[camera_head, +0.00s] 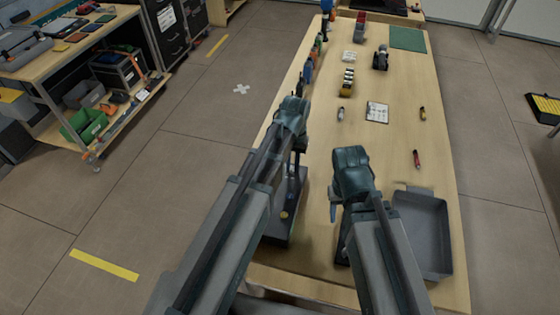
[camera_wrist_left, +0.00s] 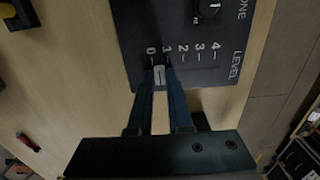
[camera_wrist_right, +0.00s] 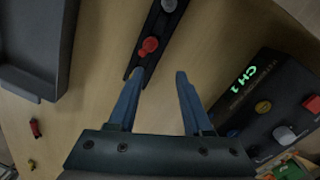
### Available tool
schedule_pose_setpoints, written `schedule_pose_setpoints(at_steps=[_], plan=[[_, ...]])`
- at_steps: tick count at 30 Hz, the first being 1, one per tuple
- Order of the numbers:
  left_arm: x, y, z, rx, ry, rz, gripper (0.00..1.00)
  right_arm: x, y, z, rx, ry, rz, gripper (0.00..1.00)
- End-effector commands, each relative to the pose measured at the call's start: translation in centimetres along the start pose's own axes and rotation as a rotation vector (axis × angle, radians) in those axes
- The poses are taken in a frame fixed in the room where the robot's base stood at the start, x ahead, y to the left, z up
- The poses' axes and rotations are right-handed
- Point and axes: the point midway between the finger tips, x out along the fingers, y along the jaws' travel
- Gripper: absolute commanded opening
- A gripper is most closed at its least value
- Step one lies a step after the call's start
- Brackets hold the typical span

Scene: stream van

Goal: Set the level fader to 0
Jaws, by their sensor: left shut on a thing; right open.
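The level fader knob (camera_wrist_left: 159,76), small and pale grey, stands on a dark panel (camera_wrist_left: 225,68) marked LEVEL with a scale from 0 to 4. In the left wrist view it appears between the 0 and 1 marks, at the scale's low end. My left gripper (camera_wrist_left: 160,70) is shut on the knob, one finger on each side. The fingers hide the slot. The panel (camera_head: 280,228) is partly hidden by my left arm in the head view. My right gripper (camera_wrist_right: 160,75) is open, with nothing between its fingers, above the table.
A dark strip with a red knob (camera_wrist_right: 149,45) lies beyond my right fingertips. A grey tray (camera_head: 441,235) stands at the table's right. Several small items stand farther along the table.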

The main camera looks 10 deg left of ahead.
Motion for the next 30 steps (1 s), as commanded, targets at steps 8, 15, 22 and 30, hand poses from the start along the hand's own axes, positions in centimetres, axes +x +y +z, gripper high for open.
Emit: schedule_pose_setpoints(at_steps=[8,15,22,30], plan=[[0.0,1.47,0.01,0.0,0.0,0.003,0.0,0.0,0.0,0.0,0.0,0.0,0.0,0.5],[0.01,1.52,0.02,0.001,0.0,0.005,0.33,0.01,0.0,0.0,0.0,0.0,0.0,0.5],[0.0,1.39,0.01,0.0,0.0,0.002,0.47,0.0,0.0,0.0,0.0,0.0,0.0,0.5],[-0.33,1.32,0.0,0.0,0.0,0.001,0.47,-0.33,0.03,0.02,0.0,0.0,0.0,0.5]])
